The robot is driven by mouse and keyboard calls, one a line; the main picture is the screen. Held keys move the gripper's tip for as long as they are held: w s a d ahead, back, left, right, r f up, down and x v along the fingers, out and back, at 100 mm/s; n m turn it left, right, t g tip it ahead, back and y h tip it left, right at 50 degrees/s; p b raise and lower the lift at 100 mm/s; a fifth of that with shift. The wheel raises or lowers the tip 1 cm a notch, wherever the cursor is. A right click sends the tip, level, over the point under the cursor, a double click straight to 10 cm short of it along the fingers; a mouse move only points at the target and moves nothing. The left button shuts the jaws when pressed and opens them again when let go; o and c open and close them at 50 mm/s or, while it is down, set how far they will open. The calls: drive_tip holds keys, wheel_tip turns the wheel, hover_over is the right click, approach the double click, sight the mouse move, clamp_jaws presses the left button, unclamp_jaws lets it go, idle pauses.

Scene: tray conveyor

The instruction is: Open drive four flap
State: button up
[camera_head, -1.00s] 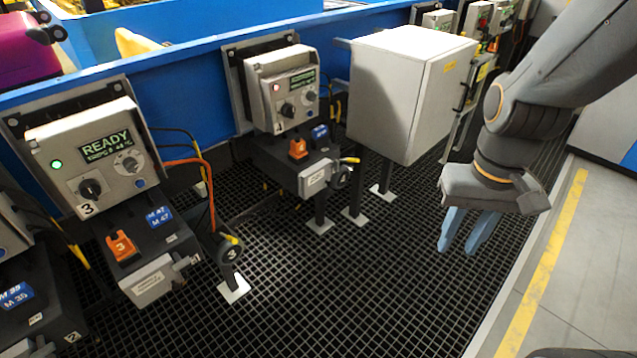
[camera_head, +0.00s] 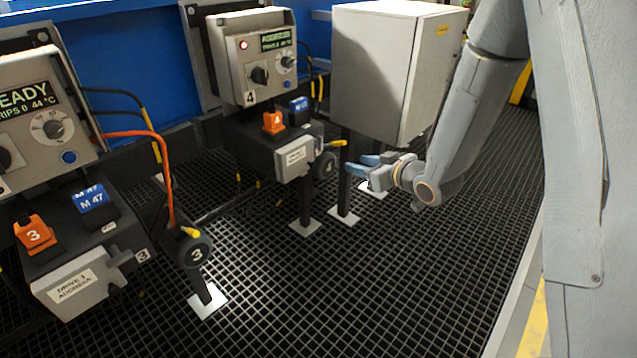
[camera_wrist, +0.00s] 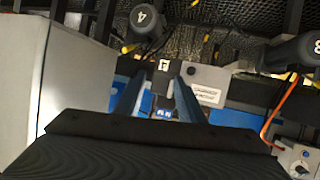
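Drive four's control box (camera_head: 255,55), marked 4, stands at the upper middle of the head view. Below it the drive body carries an orange tab (camera_head: 273,123) marked 4 and a blue tag (camera_head: 299,104). The grey flap (camera_head: 295,157) with a white label is on the body's front and looks shut; it also shows in the wrist view (camera_wrist: 204,82), right of my fingers. My gripper (camera_head: 363,164) is right of the flap, its blue fingers apart, empty and pointing left towards the drive. In the wrist view my gripper (camera_wrist: 160,82) has its fingers spread, with no visible contact.
A grey cabinet (camera_head: 375,70) stands close behind and above my gripper. The black motor 4 (camera_head: 324,164) with its yellow plug is between the flap and my gripper. Drive three's flap (camera_head: 78,285) and motor 3 (camera_head: 196,249) are at left. The grating floor (camera_head: 380,290) in front is clear.

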sight(314, 166)
drive_tip(key=shift+w+a+f+n+y+b, duration=0.35)
drive_tip(key=shift+w+a+f+y+b, duration=0.55)
drive_tip(key=shift+a, duration=1.1)
drive_tip(key=shift+w+a+f+n+y+b, duration=0.55)
drive_tip(key=shift+a+y+b, duration=0.55)
drive_tip(key=shift+a, duration=0.95)
drive_tip(key=shift+w+a+f+n+y+b, duration=0.2)
drive_tip(key=shift+w+a+f+y+b, duration=0.65)
drive_tip(key=shift+a, duration=1.15)
drive_tip(key=shift+s+y, duration=0.2)
drive_tip(key=shift+y, duration=0.05)
clamp_jaws()
